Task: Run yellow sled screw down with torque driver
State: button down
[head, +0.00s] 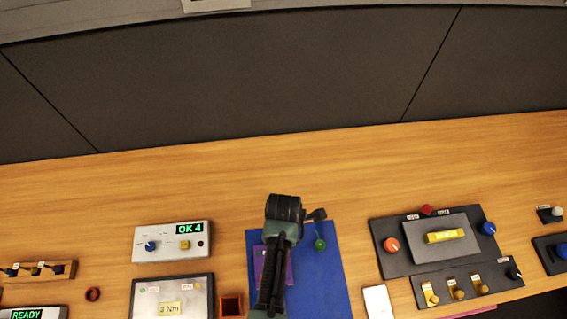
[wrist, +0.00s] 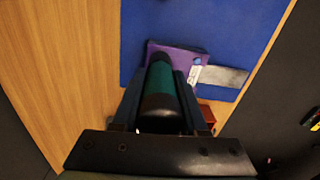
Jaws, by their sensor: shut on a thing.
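In the wrist view my gripper (wrist: 158,118) is shut on the torque driver (wrist: 159,82), a thick cylinder with a teal band between dark ends. The driver's tip is hidden. Beyond it a purple block (wrist: 176,48) with a small blue dot lies on the blue mat, with a grey bar (wrist: 224,76) beside it. I cannot tell whether driver and block touch.
A white card (head: 378,301) lies right. The table behind is clear.

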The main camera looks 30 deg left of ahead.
jog(key=shift+s+f, duration=0.1)
notch_tip(320, 180, up, 6)
jog(key=p, duration=0.6)
